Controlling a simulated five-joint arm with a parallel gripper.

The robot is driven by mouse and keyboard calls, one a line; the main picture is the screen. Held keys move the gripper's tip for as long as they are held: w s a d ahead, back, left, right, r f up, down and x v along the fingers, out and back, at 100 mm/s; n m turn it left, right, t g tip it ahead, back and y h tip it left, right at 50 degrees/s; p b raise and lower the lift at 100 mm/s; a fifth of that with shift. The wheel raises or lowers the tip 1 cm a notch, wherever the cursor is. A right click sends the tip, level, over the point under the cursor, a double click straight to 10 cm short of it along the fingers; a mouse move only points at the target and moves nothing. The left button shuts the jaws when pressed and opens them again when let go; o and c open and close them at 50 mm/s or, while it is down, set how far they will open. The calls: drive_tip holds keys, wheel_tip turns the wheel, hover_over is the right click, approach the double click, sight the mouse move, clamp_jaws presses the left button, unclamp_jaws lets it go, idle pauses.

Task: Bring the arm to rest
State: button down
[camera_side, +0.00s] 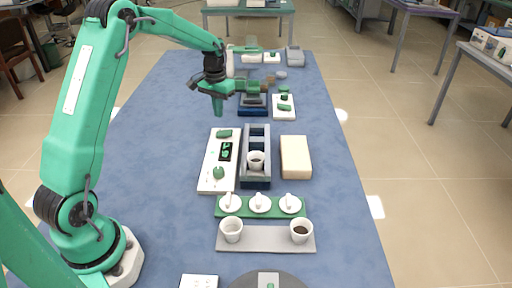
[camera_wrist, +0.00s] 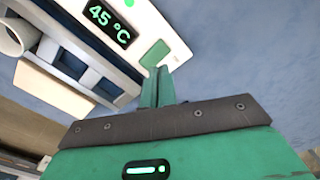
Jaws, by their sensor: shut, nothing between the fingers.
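My gripper (camera_side: 218,106) hangs above the blue table, beyond the near furnace in the side view, with its fingers pointing down. The fingers are together and hold nothing. In the wrist view the shut green fingers (camera_wrist: 160,86) point toward the furnace's white control panel (camera_wrist: 130,28), whose display (camera_wrist: 110,24) reads 45 °C. In the side view the same panel (camera_side: 206,176) lies left of the furnace's dark blue-grey open chamber (camera_side: 256,183). A white crucible (camera_side: 256,160) with dark contents stands in the chamber. The gripper is apart from all of these.
A cream block (camera_side: 295,157) lies right of the furnace. In front are a green tray (camera_side: 224,213) with three white lids and a grey plate (camera_side: 266,241) with a left crucible (camera_side: 231,230) and a right crucible (camera_side: 301,231). Another white panel (camera_side: 284,107) stands near the gripper. The left tabletop is clear.

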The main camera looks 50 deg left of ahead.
drive_tip(key=shift+r, duration=0.35)
drive_tip(key=s+d+r+m+t, duration=0.1)
drive_tip(key=s+d+r+t, duration=0.2)
drive_tip(key=s+d+r, duration=1)
drive_tip(key=s+d+m+t, duration=0.1)
drive_tip(key=s+d, duration=0.2)
drive_tip(key=s, duration=0.3)
drive_tip(key=s+d+r+m+t, duration=0.1)
drive_tip(key=s+d, duration=0.1)
drive_tip(key=s, duration=0.5)
drive_tip(key=shift+d+t, duration=0.3)
drive_tip(key=shift+d, duration=0.1)
